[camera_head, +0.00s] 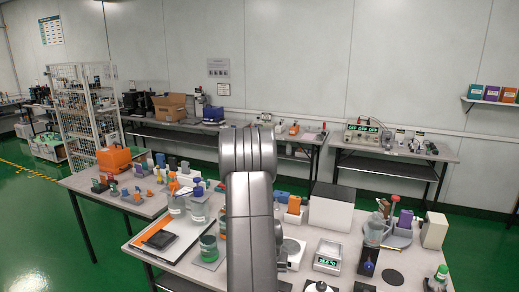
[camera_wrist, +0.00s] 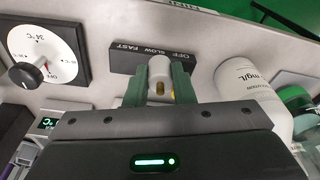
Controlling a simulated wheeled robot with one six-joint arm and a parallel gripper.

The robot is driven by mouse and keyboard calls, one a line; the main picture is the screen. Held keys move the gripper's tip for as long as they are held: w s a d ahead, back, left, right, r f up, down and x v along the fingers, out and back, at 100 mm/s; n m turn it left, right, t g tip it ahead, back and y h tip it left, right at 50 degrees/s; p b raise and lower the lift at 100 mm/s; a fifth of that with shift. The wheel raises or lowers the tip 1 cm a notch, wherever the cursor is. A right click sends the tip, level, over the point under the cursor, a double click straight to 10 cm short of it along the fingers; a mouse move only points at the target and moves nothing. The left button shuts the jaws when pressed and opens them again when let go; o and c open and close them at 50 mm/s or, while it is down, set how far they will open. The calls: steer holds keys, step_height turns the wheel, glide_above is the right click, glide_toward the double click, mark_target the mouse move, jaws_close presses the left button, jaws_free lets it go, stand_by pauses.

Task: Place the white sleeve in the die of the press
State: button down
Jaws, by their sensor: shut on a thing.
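In the wrist view, the two green fingers of my gripper (camera_wrist: 159,92) are shut on a small whitish cylinder, which looks like the white sleeve (camera_wrist: 160,67). A small dark and yellowish opening shows low on it, between the fingers. A dark panel marked OFF SLOW FAST (camera_wrist: 128,56) lies just beyond the sleeve; I cannot tell whether they touch. I cannot make out the press or its die in either view. In the head view, my arm covers the middle of the near table and hides my gripper and the sleeve.
In the wrist view, a temperature dial (camera_wrist: 62,45) is at left and a white labelled bottle (camera_wrist: 245,85) close at right.

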steer(key=shift+n, duration=0.7)
steer(key=a, duration=0.1)
steer(key=s+a+f, duration=0.1)
steer(key=s+a, duration=0.1)
steer(key=shift+s+a+f, duration=0.1)
steer(key=shift+a+f, duration=0.15)
steer(key=shift+f, duration=0.05)
steer(key=shift+r, duration=0.1)
